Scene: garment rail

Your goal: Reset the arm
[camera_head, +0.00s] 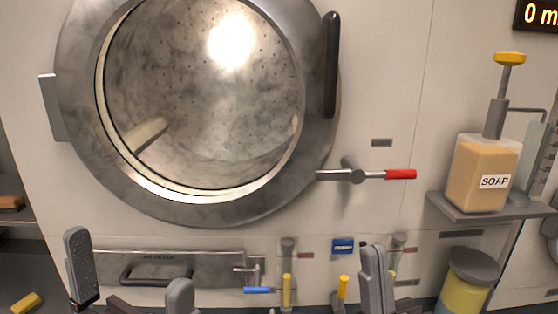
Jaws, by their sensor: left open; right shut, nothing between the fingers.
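My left gripper (129,262) is at the lower left, in front of the machine's lower drawer. Its two grey fingers are wide apart with nothing between them. My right gripper (373,256) is at the lower middle right, below the red-handled lever. Its fingers are together and hold nothing. Both grippers appear upright, and the picture's bottom edge cuts off most of both arms.
A large machine has a round glass door (200,100), a red-handled lever (400,174), a drawer handle (156,275) and a blue-handled valve (257,290). A soap dispenser (482,172) stands on a shelf (490,212) at right. A yellow container (466,290) is below.

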